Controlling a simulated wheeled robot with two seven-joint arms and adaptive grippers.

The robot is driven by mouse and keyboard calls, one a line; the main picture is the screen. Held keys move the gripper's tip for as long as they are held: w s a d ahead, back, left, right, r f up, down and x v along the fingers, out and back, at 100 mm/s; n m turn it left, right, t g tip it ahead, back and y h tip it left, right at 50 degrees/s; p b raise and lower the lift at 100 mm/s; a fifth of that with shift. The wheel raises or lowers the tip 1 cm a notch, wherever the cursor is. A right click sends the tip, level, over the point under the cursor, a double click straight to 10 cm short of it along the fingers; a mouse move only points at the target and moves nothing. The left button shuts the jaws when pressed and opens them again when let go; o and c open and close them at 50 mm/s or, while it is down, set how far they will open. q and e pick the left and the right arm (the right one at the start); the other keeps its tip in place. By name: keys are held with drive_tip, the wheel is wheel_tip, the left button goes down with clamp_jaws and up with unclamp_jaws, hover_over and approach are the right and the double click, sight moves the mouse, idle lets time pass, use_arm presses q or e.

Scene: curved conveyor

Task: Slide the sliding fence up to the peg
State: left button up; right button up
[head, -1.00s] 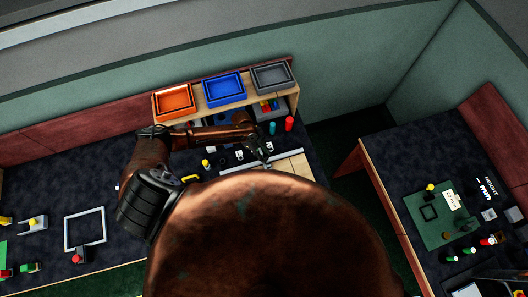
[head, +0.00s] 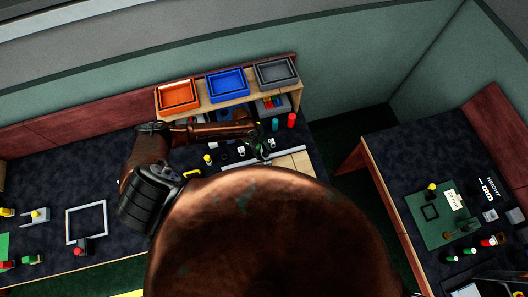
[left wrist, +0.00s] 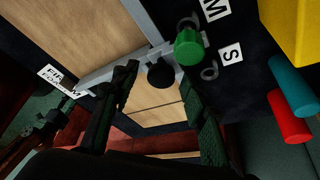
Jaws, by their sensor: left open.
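In the left wrist view a pale grey bar, which looks like the sliding fence (left wrist: 100,73), lies across light wooden panels. A black knob (left wrist: 160,74) stands at its end near the peg. The green peg (left wrist: 188,47) is right beside that end; I cannot tell whether they touch. My left gripper (left wrist: 158,88) is open, one finger on each side of the knob; contact is not clear. In the head view my left gripper (head: 263,150) is small above the bench, and my own body hides much of the fence.
Labels M (left wrist: 215,8) and S (left wrist: 230,55) lie near dark rings. A teal cylinder (left wrist: 290,85), a red cylinder (left wrist: 288,117) and a yellow block (left wrist: 295,28) are close on the right. Orange (head: 177,110), blue and grey trays stand on the shelf behind.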

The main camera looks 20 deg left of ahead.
use_arm(q)
drive_tip(key=v, duration=1.2)
